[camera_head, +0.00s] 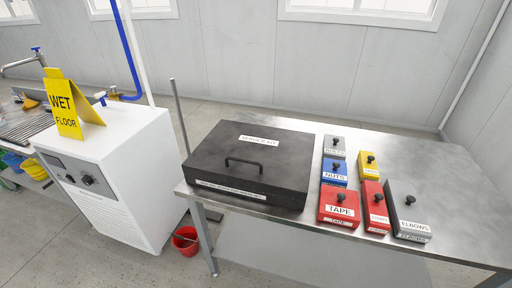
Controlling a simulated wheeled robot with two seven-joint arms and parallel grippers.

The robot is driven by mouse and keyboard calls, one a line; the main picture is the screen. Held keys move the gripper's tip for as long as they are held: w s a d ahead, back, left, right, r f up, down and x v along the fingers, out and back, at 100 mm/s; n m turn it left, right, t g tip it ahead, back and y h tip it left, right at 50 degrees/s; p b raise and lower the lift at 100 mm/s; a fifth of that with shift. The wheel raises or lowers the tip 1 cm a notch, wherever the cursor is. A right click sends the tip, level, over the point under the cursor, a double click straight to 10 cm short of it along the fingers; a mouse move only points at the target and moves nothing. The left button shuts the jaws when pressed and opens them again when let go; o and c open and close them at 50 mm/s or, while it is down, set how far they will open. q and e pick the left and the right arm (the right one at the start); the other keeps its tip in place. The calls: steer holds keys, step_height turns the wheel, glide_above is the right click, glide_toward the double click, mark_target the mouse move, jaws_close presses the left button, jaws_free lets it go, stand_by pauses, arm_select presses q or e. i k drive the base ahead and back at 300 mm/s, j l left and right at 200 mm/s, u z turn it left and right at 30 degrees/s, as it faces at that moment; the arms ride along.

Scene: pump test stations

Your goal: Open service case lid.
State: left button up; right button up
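The service case is a flat black box (215,166) on the left part of the metal table. Its lid is down and closed, with a dark handle (244,161) on top and a white label (259,140) near the back. Another white label strip runs along its front side. Neither of my grippers shows in the head view.
Several small labelled boxes with black knobs stand right of the case, among them a blue NUTS box (334,172), a red TAPE box (339,206) and a grey ELBOWS box (408,213). The table (460,215) is bare at right. A white cabinet (128,165) with a yellow wet-floor sign (65,108) stands left.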

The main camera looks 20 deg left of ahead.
mark_target(275, 161)
steer(key=i+j, duration=0.1)
steer(key=j, duration=0.25)
steer(key=i+j, duration=0.1)
steer(key=j, duration=0.3)
steer(key=i+j, duration=0.1)
steer(key=j, duration=0.25)
steer(key=i+j, duration=0.15)
steer(key=j, duration=0.25)
steer(key=l, duration=0.35)
steer(key=i+l, duration=0.15)
steer(key=l, duration=0.25)
